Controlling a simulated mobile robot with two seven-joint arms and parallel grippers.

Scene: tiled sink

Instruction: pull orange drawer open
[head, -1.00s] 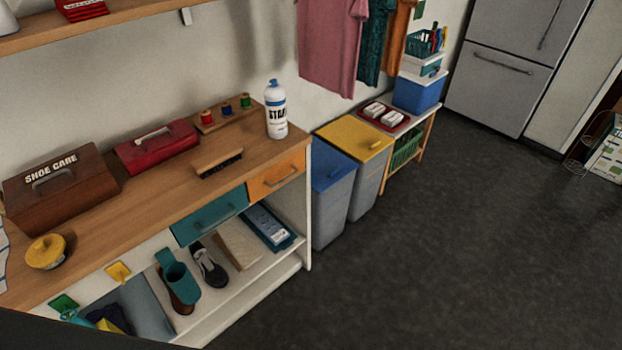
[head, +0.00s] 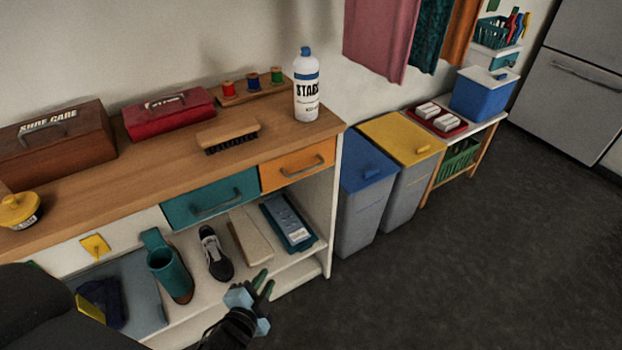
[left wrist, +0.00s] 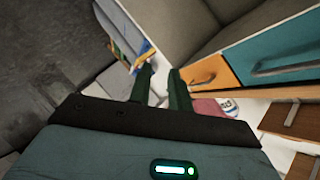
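The orange drawer (head: 275,173) is at the right end of the wooden-topped bench, beside the teal drawer (head: 181,212). Its front looks shut and flush, with a curved handle (head: 302,171) across it. My left gripper (head: 265,281) is below and in front of the drawer, near the bench's lower shelf, and apart from the handle. In the left wrist view, my left gripper's two dark green fingers (left wrist: 163,80) are apart with nothing between them. The orange drawer (left wrist: 204,72) shows just beyond them, to the right of the fingertips. My right gripper is not in view.
A boot (head: 170,272) and shoe (head: 215,253) sit on the lower shelf. Blue (head: 364,205) and yellow-lidded (head: 404,142) bins stand to the right. The dark floor in front is clear.

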